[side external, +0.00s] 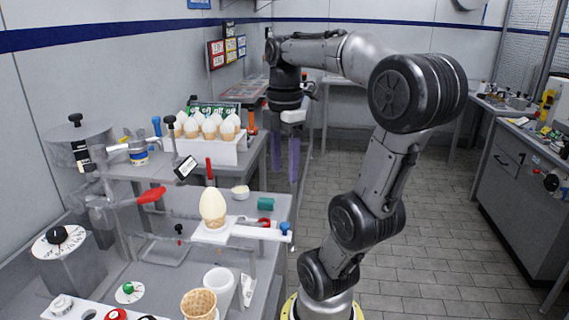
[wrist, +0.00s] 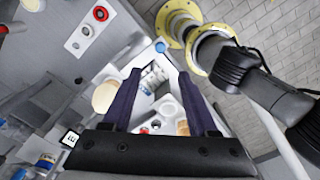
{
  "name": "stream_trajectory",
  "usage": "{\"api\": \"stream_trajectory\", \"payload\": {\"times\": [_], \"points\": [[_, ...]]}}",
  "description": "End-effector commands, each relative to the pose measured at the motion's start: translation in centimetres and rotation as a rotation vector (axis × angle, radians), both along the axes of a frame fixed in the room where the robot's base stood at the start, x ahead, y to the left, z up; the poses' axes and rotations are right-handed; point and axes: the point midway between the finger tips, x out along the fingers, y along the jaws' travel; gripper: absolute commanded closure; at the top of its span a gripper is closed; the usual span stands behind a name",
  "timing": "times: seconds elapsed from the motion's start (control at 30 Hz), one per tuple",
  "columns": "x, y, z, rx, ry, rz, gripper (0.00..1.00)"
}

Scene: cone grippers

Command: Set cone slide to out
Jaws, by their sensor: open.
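The cone slide (side external: 258,232) is a pale bar with a blue knob (side external: 285,228) at its right end. A white plate (side external: 205,236) at its left end holds a filled cone (side external: 213,210) upright. In the wrist view, the blue knob (wrist: 160,46) shows just beyond the fingertips, and a pale cone top (wrist: 105,97) lies left of the left finger. My gripper (side external: 285,158) is open and empty, its purple fingers pointing down. It appears above and behind the slide, apart from the knob. In the wrist view, my gripper (wrist: 158,74) partly frames the slide area.
A white rack of filled cones (side external: 208,148) stands at the back left. Open floor lies to the right.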

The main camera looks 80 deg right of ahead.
Motion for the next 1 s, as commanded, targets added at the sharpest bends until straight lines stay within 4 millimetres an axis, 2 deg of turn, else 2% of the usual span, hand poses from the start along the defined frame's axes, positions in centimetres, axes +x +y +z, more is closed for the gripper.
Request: {"api": "stream_trajectory", "payload": {"times": [0.17, 0.27, 0.37, 0.63, 0.8, 1.0], "points": [[0.0, 0.0, 0.0, 0.0, 0.0, -0.016, 0.41], [-0.1, 0.1, 0.0, 0.005, 0.005, -0.099, 0.41], [-0.2, 0.2, 0.3, 0.011, 0.013, -0.267, 0.41], [0.3, -0.6, 1.1, 0.044, 0.106, -0.87, 0.41], [1.3, -1.7, 1.1, 0.042, 0.214, -1.238, 0.41], [3.0, -3.4, 0.4, 0.007, 0.357, -1.547, 0.41]]}}
